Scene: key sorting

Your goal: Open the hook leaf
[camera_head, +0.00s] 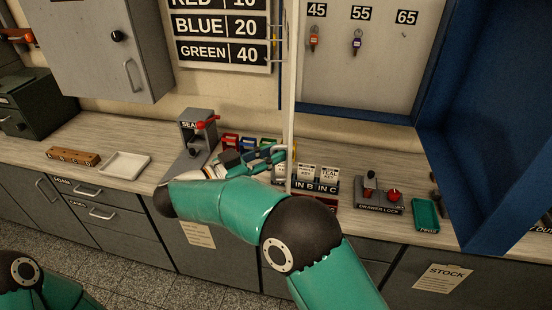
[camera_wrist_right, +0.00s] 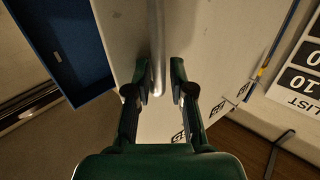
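The hook leaf (camera_head: 291,95) is a pale panel seen almost edge-on in the head view, standing out from the blue key cabinet. In the right wrist view its pale face (camera_wrist_right: 215,40) fills the upper middle, with a grey bar handle (camera_wrist_right: 157,45) running down it. My right gripper (camera_wrist_right: 161,88) has its fingers apart, one on each side of the bar's lower end. I see gaps beside the bar and cannot tell whether either finger touches it. In the head view the right gripper (camera_head: 272,158) is at the leaf's lower part, partly hidden by my arm. My left gripper is out of view.
The blue cabinet door (camera_head: 495,110) stands open on the right. Keys (camera_head: 357,42) hang on the cabinet's back panel. The counter holds the seal press (camera_head: 195,140), key holders (camera_head: 315,178), drawer lock (camera_head: 380,195), a green tray (camera_head: 426,214) and a white tray (camera_head: 125,164).

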